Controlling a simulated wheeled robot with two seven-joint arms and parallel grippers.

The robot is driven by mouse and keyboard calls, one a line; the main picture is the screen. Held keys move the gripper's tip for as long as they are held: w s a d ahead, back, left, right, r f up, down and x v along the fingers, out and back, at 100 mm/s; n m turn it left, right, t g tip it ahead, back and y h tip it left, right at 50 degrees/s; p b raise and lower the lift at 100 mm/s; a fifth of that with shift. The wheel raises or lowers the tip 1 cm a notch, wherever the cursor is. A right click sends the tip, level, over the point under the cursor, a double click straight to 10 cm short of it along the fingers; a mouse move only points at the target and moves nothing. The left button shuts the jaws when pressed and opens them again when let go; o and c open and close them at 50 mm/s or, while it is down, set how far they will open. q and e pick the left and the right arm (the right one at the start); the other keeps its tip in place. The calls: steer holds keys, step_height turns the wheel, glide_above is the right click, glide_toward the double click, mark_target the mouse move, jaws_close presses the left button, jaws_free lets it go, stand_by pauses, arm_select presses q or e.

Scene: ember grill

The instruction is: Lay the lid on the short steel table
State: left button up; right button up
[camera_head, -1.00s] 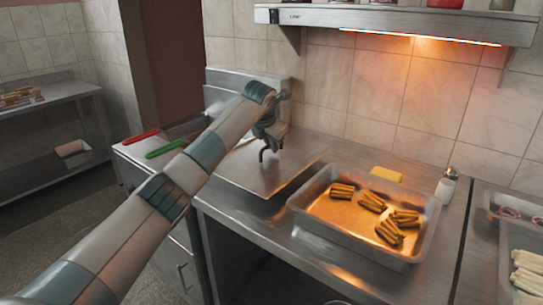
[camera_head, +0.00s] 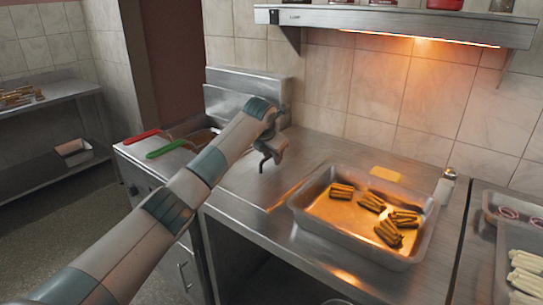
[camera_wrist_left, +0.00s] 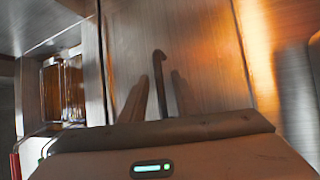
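The lid (camera_head: 250,180) is a flat brushed-steel plate. In the head view it lies flat, seemingly on the short steel table (camera_head: 310,252), left of the metal tray; its outline is hard to tell from the tabletop. My left gripper (camera_head: 266,150) is above the lid. In the left wrist view the lid (camera_wrist_left: 210,60) fills the middle, and its dark hooked handle (camera_wrist_left: 160,66) stands between my left fingers. Those fingers look open, with a thin gap on each side of the handle. My right gripper is in neither view.
The fryer (camera_head: 165,175), with red-handled and green-handled baskets, is uncovered at the left. The metal tray (camera_head: 345,240) with browned food stands close right of the lid. A yellow block (camera_head: 386,174) and a shaker (camera_head: 445,186) stand behind it. A heated shelf (camera_head: 400,22) hangs above.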

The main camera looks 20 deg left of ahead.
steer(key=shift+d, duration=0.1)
